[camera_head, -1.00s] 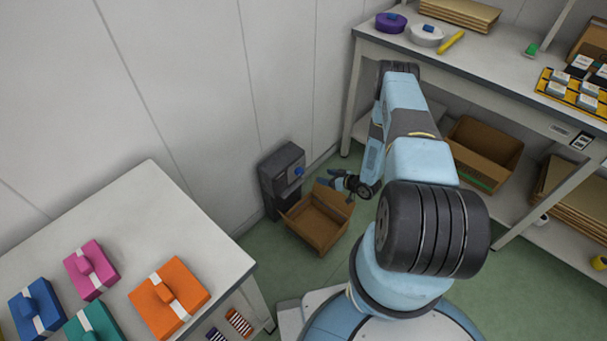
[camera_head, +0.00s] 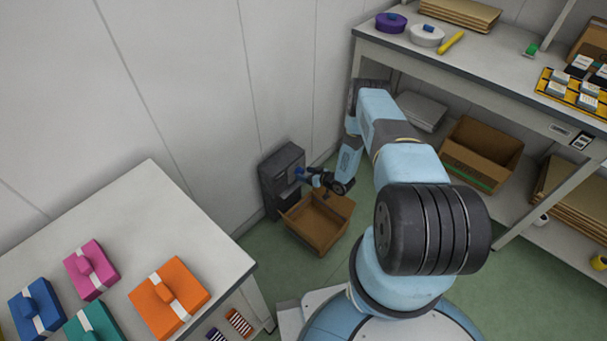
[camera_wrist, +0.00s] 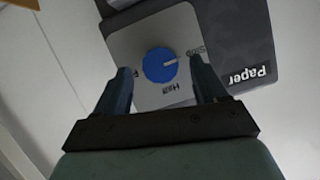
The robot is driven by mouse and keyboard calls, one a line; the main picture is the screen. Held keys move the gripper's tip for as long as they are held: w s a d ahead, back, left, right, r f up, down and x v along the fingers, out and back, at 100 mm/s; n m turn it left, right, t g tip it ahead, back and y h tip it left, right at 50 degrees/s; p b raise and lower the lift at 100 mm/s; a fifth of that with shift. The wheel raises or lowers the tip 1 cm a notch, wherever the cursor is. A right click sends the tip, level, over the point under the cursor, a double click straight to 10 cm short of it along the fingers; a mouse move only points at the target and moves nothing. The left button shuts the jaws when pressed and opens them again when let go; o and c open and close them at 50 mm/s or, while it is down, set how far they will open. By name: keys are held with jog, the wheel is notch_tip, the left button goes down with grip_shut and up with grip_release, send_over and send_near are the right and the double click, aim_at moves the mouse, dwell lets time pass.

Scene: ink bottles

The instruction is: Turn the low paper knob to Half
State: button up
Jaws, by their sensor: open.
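The blue round paper knob (camera_wrist: 160,65) sits on a light grey plate (camera_wrist: 140,42) on a dark box (camera_head: 281,168) low by the wall. Its white mark points right, toward a partly hidden label starting with S. The Half label (camera_wrist: 179,88) is below the knob in the wrist view; a left label is mostly hidden by a finger. The Paper label (camera_wrist: 249,75) is to the right. My gripper (camera_wrist: 161,66) is open, its fingers on either side of the knob in this view with gaps showing. In the head view my gripper (camera_head: 311,179) is close to the knob.
An open cardboard box (camera_head: 318,222) stands on the floor just below my gripper. A white table (camera_head: 150,195) with colored boxes is at the left. A workbench (camera_head: 470,72) with a lower shelf stands at the right. The wall is close behind the dark box.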

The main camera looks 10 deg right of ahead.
jog(key=shift+x, duration=0.85)
jog(key=c, duration=1.1)
jog(key=shift+o, duration=0.2)
